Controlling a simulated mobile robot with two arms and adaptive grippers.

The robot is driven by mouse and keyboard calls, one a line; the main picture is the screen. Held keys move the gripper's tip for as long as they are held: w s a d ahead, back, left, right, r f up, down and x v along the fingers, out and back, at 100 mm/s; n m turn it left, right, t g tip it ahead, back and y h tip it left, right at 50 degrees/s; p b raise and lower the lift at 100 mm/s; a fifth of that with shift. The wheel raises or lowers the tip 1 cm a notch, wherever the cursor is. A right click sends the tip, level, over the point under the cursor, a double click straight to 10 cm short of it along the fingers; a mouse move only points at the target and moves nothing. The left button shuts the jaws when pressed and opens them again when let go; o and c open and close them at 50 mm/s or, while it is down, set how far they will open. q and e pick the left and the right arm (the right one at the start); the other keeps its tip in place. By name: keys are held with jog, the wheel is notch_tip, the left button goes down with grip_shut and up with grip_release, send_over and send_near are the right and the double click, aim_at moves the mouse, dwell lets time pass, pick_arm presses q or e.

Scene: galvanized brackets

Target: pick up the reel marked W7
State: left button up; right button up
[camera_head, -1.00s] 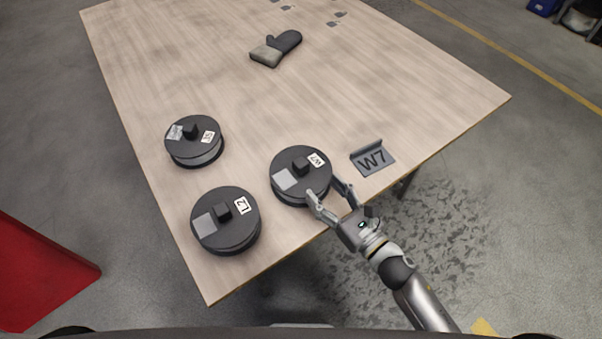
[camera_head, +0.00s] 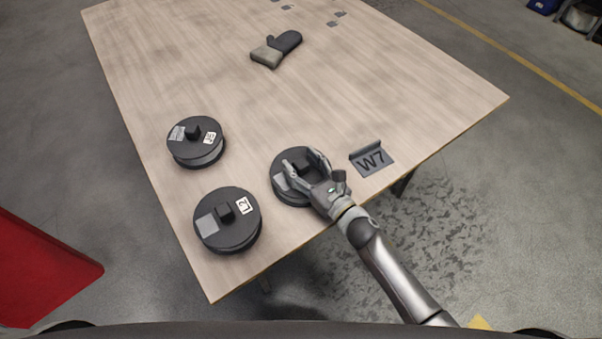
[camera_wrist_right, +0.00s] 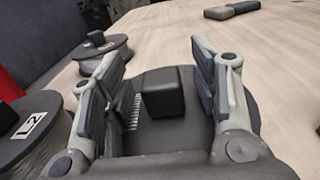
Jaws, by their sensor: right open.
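The reel marked W7 (camera_head: 281,187) is a dark round reel with a square black knob on top, lying near the table's front edge. Its W7 label, seen a second ago, is now hidden behind my gripper. My right gripper (camera_head: 305,160) is above this reel, fingers open on either side of the knob. In the right wrist view the black knob (camera_wrist_right: 163,93) stands between the two open fingers (camera_wrist_right: 160,85), with gaps visible. My left gripper is not in view.
Reel L2 (camera_head: 226,222) stands to the left and another labelled reel (camera_head: 195,145) behind it. A dark mitt (camera_head: 277,48) lies farther back on the wooden table (camera_head: 330,105). The table's middle is clear.

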jog(key=shift+c, duration=0.2)
grip_shut()
jog(key=shift+r, duration=0.1)
dwell(0.4)
